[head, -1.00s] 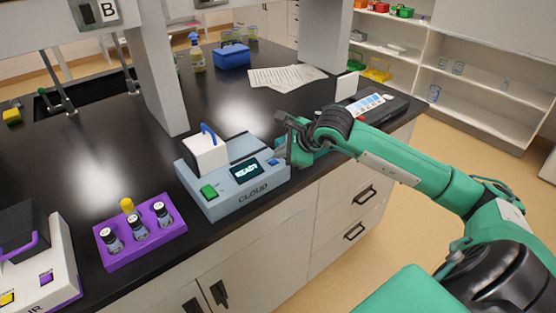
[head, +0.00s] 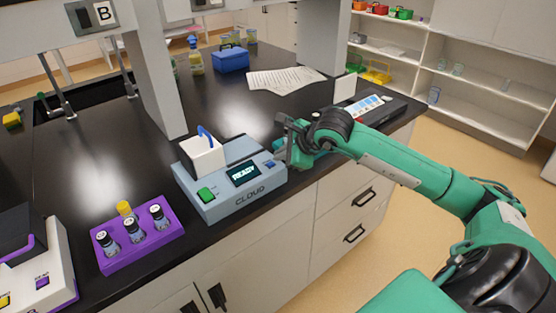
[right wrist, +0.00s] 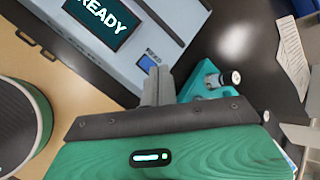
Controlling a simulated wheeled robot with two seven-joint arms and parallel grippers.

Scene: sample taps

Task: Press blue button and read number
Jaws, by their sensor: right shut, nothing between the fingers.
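The light blue-grey device (head: 222,203) marked CLOUD stands at the front edge of the black bench. Its screen (head: 243,173) reads READY, and the screen also shows in the right wrist view (right wrist: 103,18). The blue button (head: 269,164) is at the device's right end; it also shows in the right wrist view (right wrist: 148,62). A green button (head: 206,194) is at its left front. My right gripper (head: 286,155) is shut and empty, just right of the blue button. In the right wrist view its fingers (right wrist: 158,84) point toward the button; contact cannot be told. My left gripper is out of view.
A purple rack (head: 140,247) with vials stands left of the device, and a white instrument (head: 40,265) further left. A teal holder with a vial (right wrist: 212,78) is close beside my right fingers. A grey pillar (head: 156,90) rises behind the device.

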